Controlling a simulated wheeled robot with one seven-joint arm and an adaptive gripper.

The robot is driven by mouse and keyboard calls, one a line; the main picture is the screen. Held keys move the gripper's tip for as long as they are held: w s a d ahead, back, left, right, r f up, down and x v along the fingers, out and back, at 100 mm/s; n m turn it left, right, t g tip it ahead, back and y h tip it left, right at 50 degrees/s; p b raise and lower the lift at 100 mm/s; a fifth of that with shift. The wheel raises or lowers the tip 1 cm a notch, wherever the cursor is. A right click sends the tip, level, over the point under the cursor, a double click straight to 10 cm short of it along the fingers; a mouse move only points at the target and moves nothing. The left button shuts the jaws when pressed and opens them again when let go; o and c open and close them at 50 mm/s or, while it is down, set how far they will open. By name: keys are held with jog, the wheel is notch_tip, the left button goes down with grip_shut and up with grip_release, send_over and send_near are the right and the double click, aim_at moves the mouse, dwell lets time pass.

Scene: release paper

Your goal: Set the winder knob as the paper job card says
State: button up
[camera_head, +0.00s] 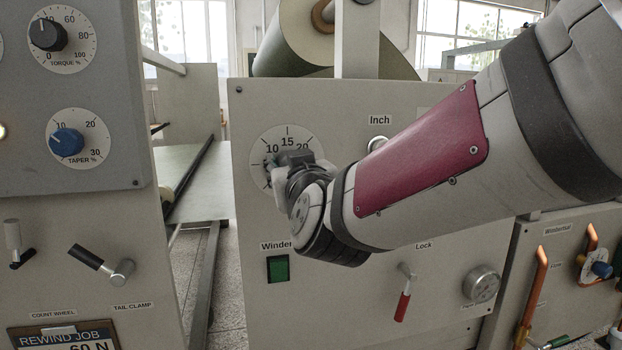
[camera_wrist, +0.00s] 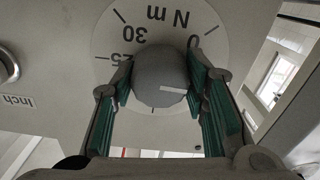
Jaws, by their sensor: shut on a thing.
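The winder knob (camera_wrist: 150,68) is a grey knob on a white dial (camera_wrist: 104,42). The dial appears upside down in the wrist view, with 25, 30, N m and 0 readable. The knob's white pointer line points right there, on the side past 0; the mark beside it is hidden by a finger. My gripper (camera_wrist: 161,84) is shut on the knob, a green pad on each side. In the head view the gripper (camera_head: 290,168) covers the knob; 10, 15 and 20 show. The job card (camera_head: 70,338) is cut off at the lower left, showing "REWIND JOB" and "60 N".
Torque (camera_head: 47,35) and taper (camera_head: 66,142) knobs sit on the left panel. Tail clamp lever (camera_head: 105,264) is below. Around my arm are the Inch button (camera_head: 378,144), a green switch (camera_head: 278,268), the red Lock lever (camera_head: 403,300) and a round silver knob (camera_head: 481,284).

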jog(key=m+b, duration=0.3)
jog(key=m, duration=0.1)
jog(key=shift+f+m, duration=0.15)
jog(key=shift+m, duration=0.15)
jog(key=shift+m+b, duration=1.4)
jog(key=shift+m, duration=0.5)
jog(key=o, duration=1.1)
jog(key=shift+o, duration=0.2)
jog(key=shift+s, duration=0.1)
